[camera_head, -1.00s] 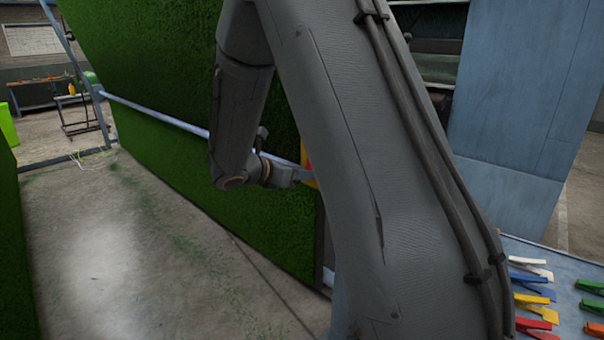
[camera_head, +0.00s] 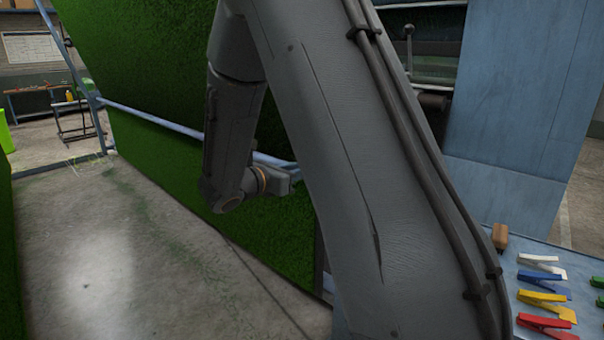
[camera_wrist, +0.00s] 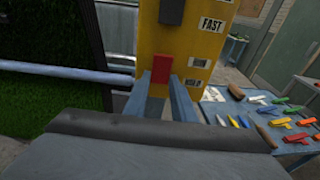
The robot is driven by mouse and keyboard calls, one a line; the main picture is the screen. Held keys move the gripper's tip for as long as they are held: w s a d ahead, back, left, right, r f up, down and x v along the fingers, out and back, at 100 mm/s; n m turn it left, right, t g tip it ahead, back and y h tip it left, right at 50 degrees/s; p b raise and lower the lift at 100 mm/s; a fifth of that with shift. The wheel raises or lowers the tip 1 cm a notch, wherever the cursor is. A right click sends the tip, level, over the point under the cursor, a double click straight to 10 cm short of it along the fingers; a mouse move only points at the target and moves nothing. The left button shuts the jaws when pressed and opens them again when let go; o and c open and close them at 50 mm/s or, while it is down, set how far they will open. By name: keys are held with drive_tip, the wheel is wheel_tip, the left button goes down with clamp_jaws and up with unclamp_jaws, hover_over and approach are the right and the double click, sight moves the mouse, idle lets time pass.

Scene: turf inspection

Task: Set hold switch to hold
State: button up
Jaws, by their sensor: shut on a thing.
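A yellow control panel (camera_wrist: 205,40) stands upright in the wrist view, with a white label reading FAST and smaller labels too small to read. A red block-like switch part (camera_wrist: 160,66) sits on its face. My gripper (camera_wrist: 162,78) reaches up to the panel with a finger on each side of the red part and is shut on it. A dark block (camera_wrist: 172,12) is higher on the panel. I cannot read which position the switch is in. In the head view my arm hides the fingertips and the panel.
A blue table (camera_head: 584,262) at the right holds several coloured clips, including a yellow one (camera_head: 546,306), and a brown block (camera_head: 500,237). A green turf wall (camera_head: 150,70) with a metal rail (camera_head: 150,118) stands behind my arm. The concrete floor at left is open.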

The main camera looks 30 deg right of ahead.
drive_tip(key=o, duration=1.1)
drive_tip(key=shift+c, duration=0.2)
drive_tip(key=shift+a, duration=0.1)
drive_tip(key=b+v, duration=0.2)
drive_tip(key=v, duration=0.5)
drive_tip(key=shift+s+a, duration=0.15)
drive_tip(key=shift+a, duration=0.15)
drive_tip(key=s+f+m+g+y, duration=0.65)
drive_tip(key=s+f+m, duration=0.25)
drive_tip(key=s+f, duration=0.5)
drive_tip(key=s+a+f+m+t+y, duration=0.1)
drive_tip(key=s+a+f+m+y, duration=0.1)
drive_tip(key=s+a+m+y, duration=0.1)
drive_tip(key=s+a+f+m+t+y, duration=0.1)
drive_tip(key=s+a+f+m+y, duration=0.1)
drive_tip(key=a+m+y, duration=0.4)
drive_tip(key=s+a+m, duration=0.1)
drive_tip(key=m, duration=0.3)
